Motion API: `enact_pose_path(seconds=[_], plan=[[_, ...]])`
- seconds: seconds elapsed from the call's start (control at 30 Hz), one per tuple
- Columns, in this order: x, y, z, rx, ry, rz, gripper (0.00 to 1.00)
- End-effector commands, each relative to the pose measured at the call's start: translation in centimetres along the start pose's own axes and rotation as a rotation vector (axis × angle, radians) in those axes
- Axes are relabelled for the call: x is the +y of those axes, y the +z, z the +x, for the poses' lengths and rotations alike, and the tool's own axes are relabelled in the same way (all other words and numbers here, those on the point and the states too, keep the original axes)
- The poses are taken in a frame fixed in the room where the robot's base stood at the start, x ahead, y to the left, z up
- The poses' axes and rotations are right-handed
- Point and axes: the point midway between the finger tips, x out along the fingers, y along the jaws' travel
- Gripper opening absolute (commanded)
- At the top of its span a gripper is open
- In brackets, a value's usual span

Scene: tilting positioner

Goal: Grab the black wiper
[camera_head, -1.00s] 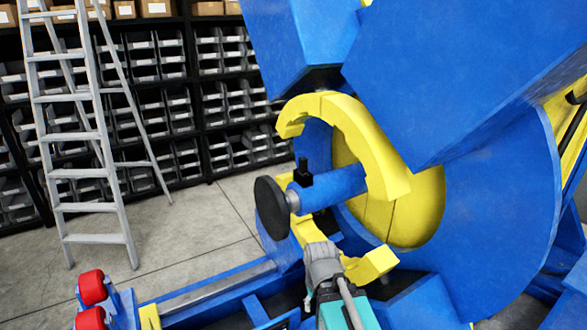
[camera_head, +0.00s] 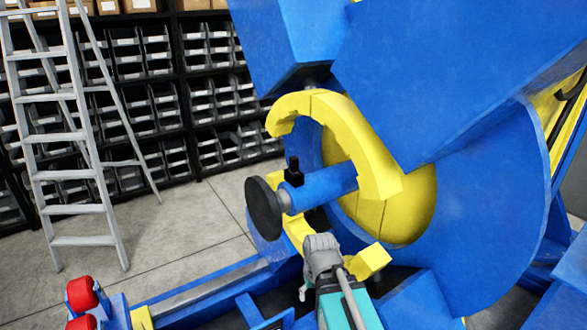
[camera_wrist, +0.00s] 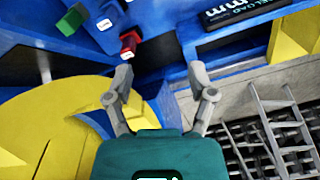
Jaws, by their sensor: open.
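I cannot make out for sure which part is the black wiper. A small black upright piece (camera_head: 293,172) sits on top of a blue cylinder (camera_head: 322,188) in the head view. A dark round disc (camera_head: 263,208) is at that cylinder's left end. In the head view, my teal and grey arm end comes up from the bottom, in front of and below the cylinder. My gripper (camera_wrist: 161,75) is open in the wrist view, with its two grey fingers spread and nothing between them. A red piece (camera_wrist: 130,42) shows beyond the left fingertip.
The large blue positioner (camera_head: 470,215) fills the right side, with a yellow curved arm (camera_head: 350,135) around the cylinder. Red rollers (camera_head: 82,295) are at lower left. A ladder (camera_head: 70,150) and shelves of bins stand behind. Floor shows between ladder and positioner.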

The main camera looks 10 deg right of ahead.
Motion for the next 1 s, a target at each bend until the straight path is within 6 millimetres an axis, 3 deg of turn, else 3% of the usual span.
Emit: enact_pose_path(seconds=[0.63,1.0], plan=[[-0.8,-9.0,-12.2,0.375,-0.203,-0.217,0.71],[0.3,-14.2,-20.6,0.64,-0.239,-0.299,0.71]])
